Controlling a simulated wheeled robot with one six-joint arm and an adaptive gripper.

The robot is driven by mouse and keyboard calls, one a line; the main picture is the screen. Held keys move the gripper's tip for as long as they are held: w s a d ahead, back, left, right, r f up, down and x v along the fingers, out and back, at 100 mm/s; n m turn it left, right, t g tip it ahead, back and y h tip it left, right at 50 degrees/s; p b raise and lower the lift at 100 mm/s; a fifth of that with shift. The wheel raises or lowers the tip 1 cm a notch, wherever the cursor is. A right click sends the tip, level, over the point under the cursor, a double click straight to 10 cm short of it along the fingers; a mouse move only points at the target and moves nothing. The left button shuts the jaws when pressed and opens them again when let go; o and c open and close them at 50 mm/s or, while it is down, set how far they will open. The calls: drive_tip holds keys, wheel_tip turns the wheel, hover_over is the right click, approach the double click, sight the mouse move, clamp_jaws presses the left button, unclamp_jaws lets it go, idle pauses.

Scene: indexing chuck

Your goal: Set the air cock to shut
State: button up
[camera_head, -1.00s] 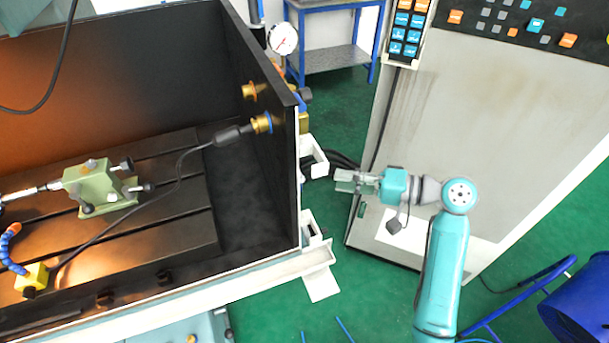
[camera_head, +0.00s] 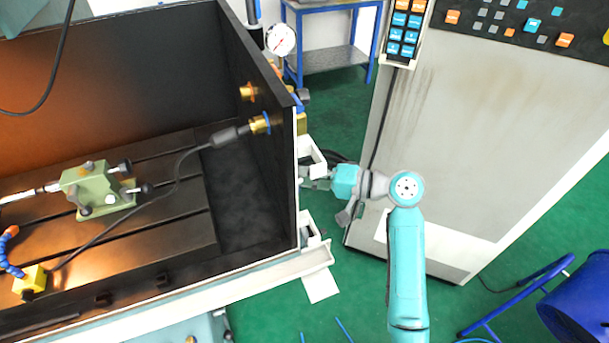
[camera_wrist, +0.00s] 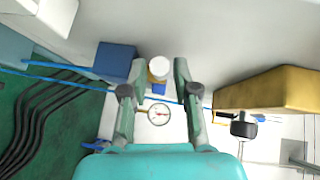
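I cannot pick out the air cock with certainty. A small blue part (camera_head: 297,102), possibly its lever, shows beside the enclosure's right wall, under the round white pressure gauge (camera_head: 281,40). In the wrist view the gauge (camera_wrist: 158,115) shows between my fingers, with a pale round-ended brass fitting (camera_wrist: 158,70) and a small blue part (camera_wrist: 158,89) above it. My gripper (camera_head: 309,178) is at the wall's outer side, below the blue part in the head view. Its fingers (camera_wrist: 160,75) are apart, with nothing visibly gripped. Contact with the fitting cannot be told.
The enclosure's dark right wall (camera_head: 262,75) stands left of my gripper. White brackets (camera_head: 311,228) stick out from its outer side. A grey cabinet (camera_head: 470,140) stands to the right. The wrist view shows a blue box (camera_wrist: 115,62) and a yellow block (camera_wrist: 280,90) beside the fingers.

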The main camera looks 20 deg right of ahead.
clamp_jaws()
drive_tip(key=shift+a, duration=0.1)
drive_tip(key=shift+s+a+m+t+h, duration=0.15)
drive_tip(key=shift+a+m+t+h, duration=0.1)
drive_tip(key=shift+m+t+h, duration=0.55)
drive_tip(key=shift+o, duration=0.5)
unclamp_jaws()
drive_tip(key=v, duration=1.2)
